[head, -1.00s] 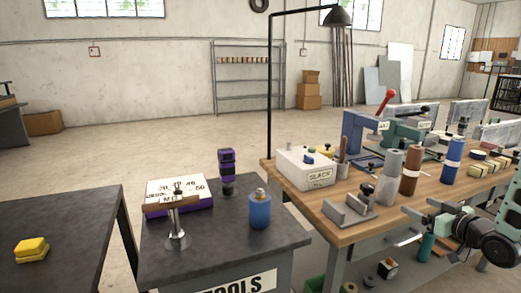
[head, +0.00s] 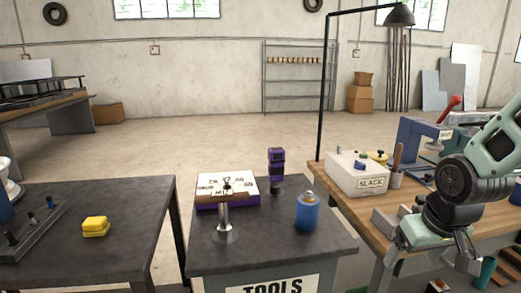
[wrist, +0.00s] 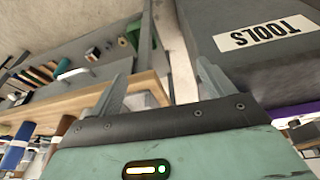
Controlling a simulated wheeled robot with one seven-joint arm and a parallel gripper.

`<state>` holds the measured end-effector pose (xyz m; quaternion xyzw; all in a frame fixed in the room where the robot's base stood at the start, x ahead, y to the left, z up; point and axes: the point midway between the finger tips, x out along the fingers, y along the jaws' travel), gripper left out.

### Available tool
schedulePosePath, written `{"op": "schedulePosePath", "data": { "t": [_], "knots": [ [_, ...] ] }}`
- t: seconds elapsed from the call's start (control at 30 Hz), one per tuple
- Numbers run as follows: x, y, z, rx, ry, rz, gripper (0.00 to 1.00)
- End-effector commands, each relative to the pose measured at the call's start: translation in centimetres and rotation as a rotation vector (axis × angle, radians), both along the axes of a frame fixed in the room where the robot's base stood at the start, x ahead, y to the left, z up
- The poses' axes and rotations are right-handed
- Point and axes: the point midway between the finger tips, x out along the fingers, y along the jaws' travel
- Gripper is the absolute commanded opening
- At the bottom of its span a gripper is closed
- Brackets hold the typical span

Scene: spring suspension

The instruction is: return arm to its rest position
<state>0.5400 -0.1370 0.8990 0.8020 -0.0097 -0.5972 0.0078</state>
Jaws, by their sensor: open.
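My gripper (head: 430,262) is at the right of the head view, in front of the wooden workbench (head: 385,206), on a pale green and dark arm. Its two fingers point downward and stand apart, with nothing between them. In the wrist view the gripper (wrist: 163,78) shows two grey fingers spread wide. Between and beyond them are the bench edge, the floor and the dark tools cart (wrist: 250,75). The gripper appears apart from the cart; its exact gap to the bench edge is hard to tell.
The tools cart (head: 300,252) carries a purple-edged box (head: 228,190), a metal stand (head: 224,215), a purple-black item (head: 276,165) and a blue canister (head: 307,212). A yellow block (head: 95,227) lies on the left table (head: 140,205). A white slack bin (head: 355,175) and lamp post (head: 325,100) stand on the bench.

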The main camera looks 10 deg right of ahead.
Motion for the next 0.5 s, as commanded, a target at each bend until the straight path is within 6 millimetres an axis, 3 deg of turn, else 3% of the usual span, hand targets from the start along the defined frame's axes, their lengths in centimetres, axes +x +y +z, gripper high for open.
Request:
{"op": "schedulePosePath", "data": {
  "t": [0.03,0.17,0.3,0.5],
  "knots": [
    [-1.6,1.9,0.5,0.023,0.044,0.015,0.81],
    [-3.4,7.1,4.0,0.032,0.102,0.158,0.81],
    [-6.6,12.6,7.4,0.026,0.159,0.341,0.81],
    [-12.5,18.4,11.4,-0.004,0.239,0.582,0.81]
  ]
}}
